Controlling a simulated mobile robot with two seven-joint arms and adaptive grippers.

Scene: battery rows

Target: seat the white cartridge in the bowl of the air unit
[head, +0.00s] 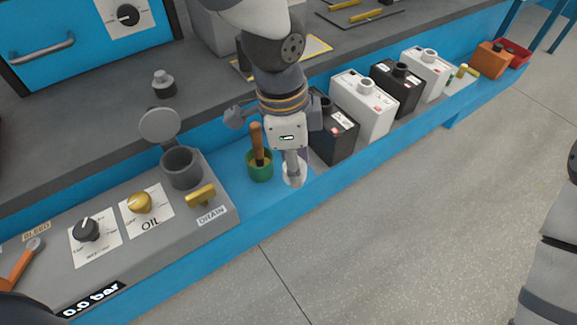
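The air unit is a grey panel (112,257) at the lower left. Its bowl (182,173) is a dark grey open cup, with a round grey lid (159,125) raised behind it. My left gripper (292,173) points down over the blue tray, right of the bowl. A white object (299,180), probably the white cartridge, shows around its near fingertip. The other finger is hidden, so I cannot tell if the fingers are closed on it. The bowl's inside looks empty. My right gripper is out of view.
A green cup (261,174) with a wooden-handled tool stands just left of my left gripper. Black and white batteries (362,108) line the tray to the right. A yellow drain handle (201,195) is near the bowl. A grey fitting (163,84) stands on the bench.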

